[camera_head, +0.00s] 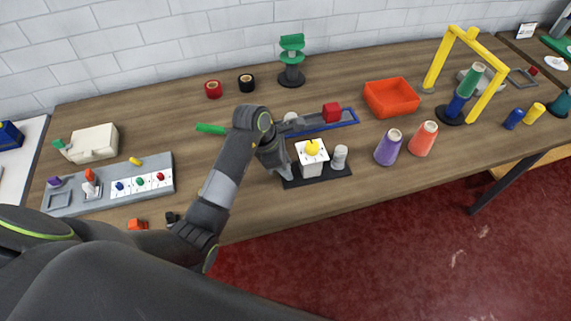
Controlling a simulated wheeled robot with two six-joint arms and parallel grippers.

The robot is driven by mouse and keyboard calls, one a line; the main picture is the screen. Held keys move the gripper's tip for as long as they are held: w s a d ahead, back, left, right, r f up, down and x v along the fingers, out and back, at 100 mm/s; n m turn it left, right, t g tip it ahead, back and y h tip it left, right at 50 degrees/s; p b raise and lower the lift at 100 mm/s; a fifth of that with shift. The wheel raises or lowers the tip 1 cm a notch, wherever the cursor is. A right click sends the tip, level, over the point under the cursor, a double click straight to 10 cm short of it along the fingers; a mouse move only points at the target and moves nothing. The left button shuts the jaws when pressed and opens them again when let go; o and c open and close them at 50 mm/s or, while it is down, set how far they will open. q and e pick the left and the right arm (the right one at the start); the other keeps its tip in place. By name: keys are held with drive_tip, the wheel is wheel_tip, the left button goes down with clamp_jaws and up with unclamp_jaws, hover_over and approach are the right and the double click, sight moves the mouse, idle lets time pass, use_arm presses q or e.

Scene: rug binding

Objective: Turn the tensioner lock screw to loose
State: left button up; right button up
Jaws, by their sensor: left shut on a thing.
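A white block with a yellow knob (312,147) on top stands on a black base (330,178) near the middle of the table's front. A grey cylinder (340,156) stands at the base's right end. My left gripper (285,173) points down at the base's left end, beside the white block. It is shut on a small part there, mostly hidden by the gripper and wrist. I cannot tell which part is the tensioner lock screw or how it is turned. My right gripper is not in view.
Behind the base lies a blue-edged tray (350,114) with a red block (332,112). An orange bin (391,97), purple cone (388,148) and orange cone (423,138) stand to the right. A grey panel (108,185) lies left. A yellow frame (437,63) rises at right.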

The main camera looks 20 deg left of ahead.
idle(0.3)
use_arm(q)
drive_tip(key=o, duration=1)
drive_tip(key=shift+r, duration=0.1)
drive_tip(key=p+v, duration=0.4)
drive_tip(key=v, duration=1.3)
drive_tip(key=shift+s+a, duration=0.2)
